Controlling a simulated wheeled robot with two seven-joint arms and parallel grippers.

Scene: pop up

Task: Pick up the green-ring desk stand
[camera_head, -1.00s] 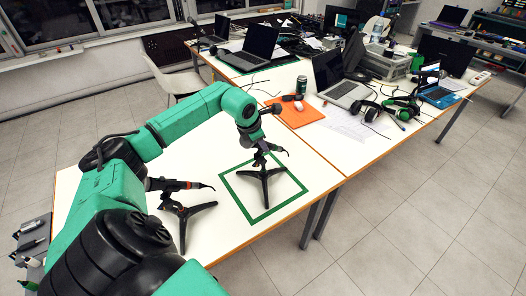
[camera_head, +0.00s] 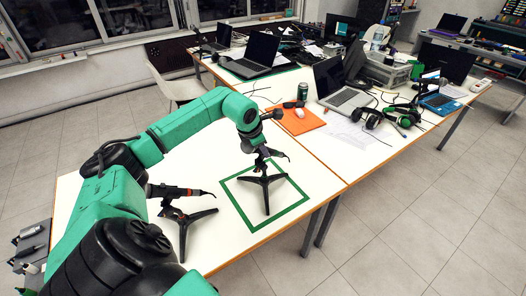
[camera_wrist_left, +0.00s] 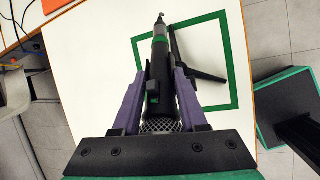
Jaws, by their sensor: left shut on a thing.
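The green-ring desk stand (camera_head: 265,182) is a black tripod holding a dark microphone. It is upright inside the green square outline on the white table (camera_head: 215,160). In the left wrist view the microphone's green ring (camera_wrist_left: 160,38) shows beyond the fingers, with a tripod leg to its right. My left gripper (camera_head: 260,150) is shut on the microphone of this stand; its two purple fingers (camera_wrist_left: 160,75) press on either side of the body. I cannot tell whether the feet touch the table. My right gripper is in neither view.
A second black stand with an orange-ringed microphone (camera_head: 183,205) stands at the near left, beside my arm. A can (camera_head: 303,91), an orange mat (camera_head: 302,122), laptops and headphones (camera_head: 370,117) crowd the adjoining table. The table inside the green outline is otherwise clear.

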